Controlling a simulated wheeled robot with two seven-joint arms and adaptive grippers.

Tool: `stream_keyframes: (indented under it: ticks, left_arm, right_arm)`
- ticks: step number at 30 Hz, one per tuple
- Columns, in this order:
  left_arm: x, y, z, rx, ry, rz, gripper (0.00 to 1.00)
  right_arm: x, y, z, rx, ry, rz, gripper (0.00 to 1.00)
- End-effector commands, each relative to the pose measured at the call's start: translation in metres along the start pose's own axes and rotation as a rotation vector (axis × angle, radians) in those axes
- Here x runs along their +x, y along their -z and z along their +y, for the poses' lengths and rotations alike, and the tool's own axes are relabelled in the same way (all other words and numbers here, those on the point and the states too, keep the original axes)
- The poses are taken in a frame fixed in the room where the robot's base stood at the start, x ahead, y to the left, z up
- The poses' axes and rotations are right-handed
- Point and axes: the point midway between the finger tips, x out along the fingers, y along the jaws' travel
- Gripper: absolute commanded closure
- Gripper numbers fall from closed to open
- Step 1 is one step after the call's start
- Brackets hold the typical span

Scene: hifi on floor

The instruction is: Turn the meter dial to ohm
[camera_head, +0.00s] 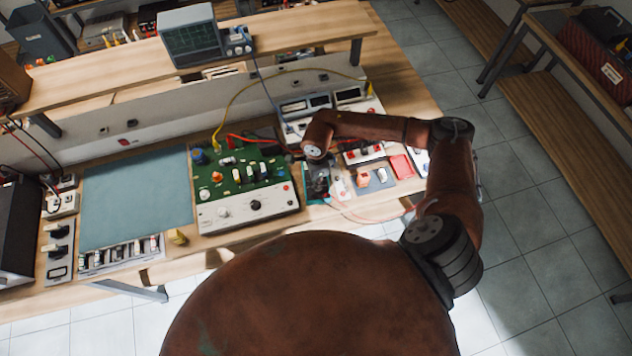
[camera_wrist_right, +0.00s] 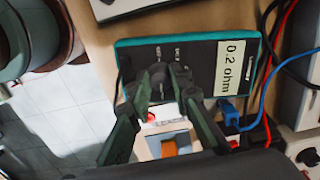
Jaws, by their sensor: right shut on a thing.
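The meter (camera_wrist_right: 203,48) is a dark box with a teal rim, lying on the bench; its teal edge also shows in the head view (camera_head: 308,196). Its pale display (camera_wrist_right: 235,66) reads "0.2 ohm". My right gripper (camera_wrist_right: 162,84) reaches over the meter's face, its fingertips shut on the dial, which they mostly hide. Small white markings show on the face beyond the fingertips. In the head view my right gripper (camera_head: 318,182) is small and dark over the meter. My left gripper is not in view.
Blue and red leads (camera_wrist_right: 229,112) plug in beside the display. A green circuit board unit (camera_head: 243,178) stands left of the meter. A white-and-blue block with an orange part (camera_wrist_right: 169,146) sits below the gripper. A blue-grey mat (camera_head: 137,198) lies clear further left.

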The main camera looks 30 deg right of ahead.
Motion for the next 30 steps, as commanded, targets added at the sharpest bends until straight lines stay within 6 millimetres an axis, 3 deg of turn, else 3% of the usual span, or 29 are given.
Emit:
stream_keyframes:
  ticks: [8, 9, 15, 25, 30]
  left_arm:
    - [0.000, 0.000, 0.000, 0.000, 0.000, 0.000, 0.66]
    - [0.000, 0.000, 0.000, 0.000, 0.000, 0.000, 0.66]
    - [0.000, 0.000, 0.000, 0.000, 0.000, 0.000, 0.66]
    - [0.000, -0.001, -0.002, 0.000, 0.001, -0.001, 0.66]
    - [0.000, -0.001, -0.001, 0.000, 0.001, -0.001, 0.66]
  right_arm:
    - [0.000, 0.000, 0.000, 0.001, 0.001, 0.000, 1.00]
    - [0.000, 0.000, 0.000, 0.001, 0.001, 0.000, 0.78]
    - [0.000, 0.000, 0.000, 0.000, 0.001, 0.000, 0.65]
    - [-0.002, 0.000, -0.001, 0.000, 0.001, 0.000, 0.64]
    - [-0.022, 0.000, -0.002, 0.000, 0.005, -0.001, 0.64]
